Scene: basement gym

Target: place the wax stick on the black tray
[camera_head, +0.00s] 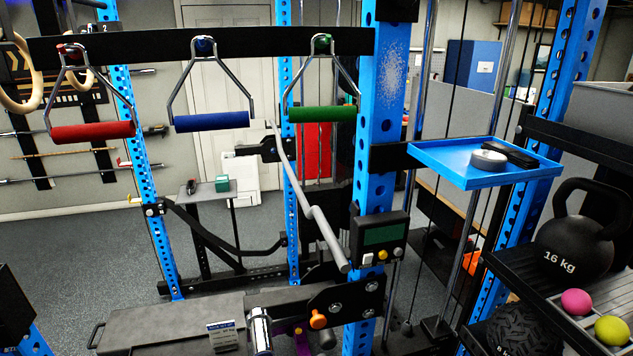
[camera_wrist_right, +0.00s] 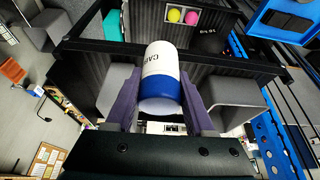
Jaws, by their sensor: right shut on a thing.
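In the right wrist view, my right gripper (camera_wrist_right: 160,118) is shut on a short cylinder, white at one end and blue at the other, with dark lettering starting "CA". It looks like the wax stick (camera_wrist_right: 158,60). The purple fingers press on its two sides, and it sticks out beyond them. Neither gripper shows in the head view. No thing is clearly the black tray; a small dark-edged top (camera_head: 207,189) with a black item and a teal box stands behind the rack, and I cannot tell if it is the tray.
Red, blue and green handles (camera_head: 210,121) hang from a bar. A black shelf at right holds a 16 kg kettlebell (camera_head: 572,240) and pink and yellow balls. A padded bench (camera_head: 165,318) lies in front.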

